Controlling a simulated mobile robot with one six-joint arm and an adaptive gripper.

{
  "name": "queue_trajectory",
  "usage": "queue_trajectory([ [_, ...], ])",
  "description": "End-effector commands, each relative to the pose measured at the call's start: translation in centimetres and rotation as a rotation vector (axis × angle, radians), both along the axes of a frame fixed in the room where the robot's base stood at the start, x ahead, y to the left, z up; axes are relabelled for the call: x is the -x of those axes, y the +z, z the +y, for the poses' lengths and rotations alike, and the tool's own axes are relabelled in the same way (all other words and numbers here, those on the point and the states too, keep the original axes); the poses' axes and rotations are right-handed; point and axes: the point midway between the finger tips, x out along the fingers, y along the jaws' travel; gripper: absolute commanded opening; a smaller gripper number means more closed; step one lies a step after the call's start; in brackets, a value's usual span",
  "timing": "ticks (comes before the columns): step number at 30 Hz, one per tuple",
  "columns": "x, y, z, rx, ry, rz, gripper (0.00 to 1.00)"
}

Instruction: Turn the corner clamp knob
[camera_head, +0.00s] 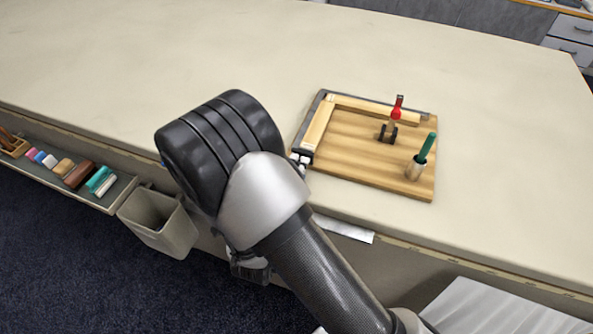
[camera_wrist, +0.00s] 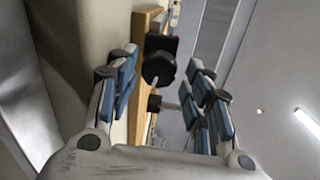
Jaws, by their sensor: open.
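In the wrist view, a black lobed knob (camera_wrist: 158,68) sits at a dark block on the edge of the wooden board (camera_wrist: 141,60). A smaller black knob (camera_wrist: 154,103) on a thin metal rod lies nearer the camera. My gripper (camera_wrist: 161,78) is open, with blue-padded fingers on either side of the knobs and nothing held. Whether a finger touches either knob, I cannot tell. In the head view, the board (camera_head: 370,165) lies on the table near its front edge, and my arm hides most of my gripper.
The cloth table (camera_head: 250,50) is clear behind. A grey bin (camera_head: 158,222) and a tray of small items (camera_head: 75,180) are along the front left.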

Motion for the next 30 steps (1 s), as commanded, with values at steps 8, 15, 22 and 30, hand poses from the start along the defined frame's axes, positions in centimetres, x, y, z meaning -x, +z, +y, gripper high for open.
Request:
queue_trajectory([
  [8,4.0,0.2,1.4,0.002,0.007,0.007,0.53],
  [15,6.6,0.6,2.2,0.0,0.003,0.001,0.53],
  [22,7.1,0.7,2.2,0.0,0.0,-0.001,0.53],
  [30,7.2,0.7,2.4,0.028,0.001,0.006,0.52],
])
